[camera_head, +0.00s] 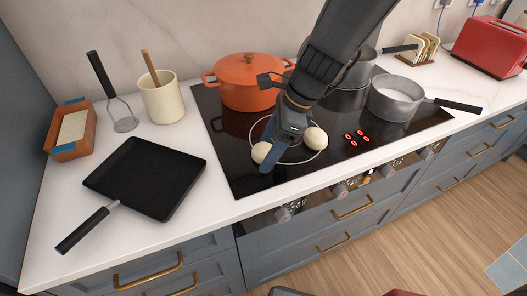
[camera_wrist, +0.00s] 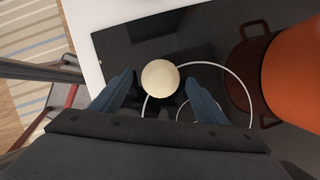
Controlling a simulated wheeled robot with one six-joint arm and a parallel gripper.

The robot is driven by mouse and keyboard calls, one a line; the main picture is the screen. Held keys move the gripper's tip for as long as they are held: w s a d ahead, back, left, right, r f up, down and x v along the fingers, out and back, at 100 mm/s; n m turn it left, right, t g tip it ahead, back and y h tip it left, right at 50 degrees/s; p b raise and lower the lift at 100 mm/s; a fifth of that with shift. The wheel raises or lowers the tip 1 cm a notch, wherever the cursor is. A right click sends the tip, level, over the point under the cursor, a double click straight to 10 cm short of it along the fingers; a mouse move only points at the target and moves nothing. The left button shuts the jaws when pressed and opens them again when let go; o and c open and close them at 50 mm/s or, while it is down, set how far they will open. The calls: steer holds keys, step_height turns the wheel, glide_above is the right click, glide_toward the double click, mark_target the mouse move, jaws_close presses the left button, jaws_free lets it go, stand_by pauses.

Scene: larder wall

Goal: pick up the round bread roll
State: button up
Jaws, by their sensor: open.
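A pale round roll (camera_head: 261,152) lies on the black hob at the left of a white cooking ring. A similar pale round thing (camera_head: 315,138) lies at the right of the same ring; I cannot tell from its look how it differs. My gripper (camera_head: 281,153) points down over the ring, close to the left roll and partly in front of it. In the wrist view the left roll (camera_wrist: 160,78) shows between the tips of my two open blue fingers, with nothing clasped. The other round thing is hidden there.
An orange lidded pot (camera_head: 249,83) stands just behind my gripper. Grey saucepans (camera_head: 394,100) stand at the right of the hob (camera_head: 232,168). A black square pan (camera_head: 146,178), a utensil crock (camera_head: 162,99) and a wooden box (camera_head: 72,131) stand on the left counter.

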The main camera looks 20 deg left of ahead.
steer(key=c, duration=1.1)
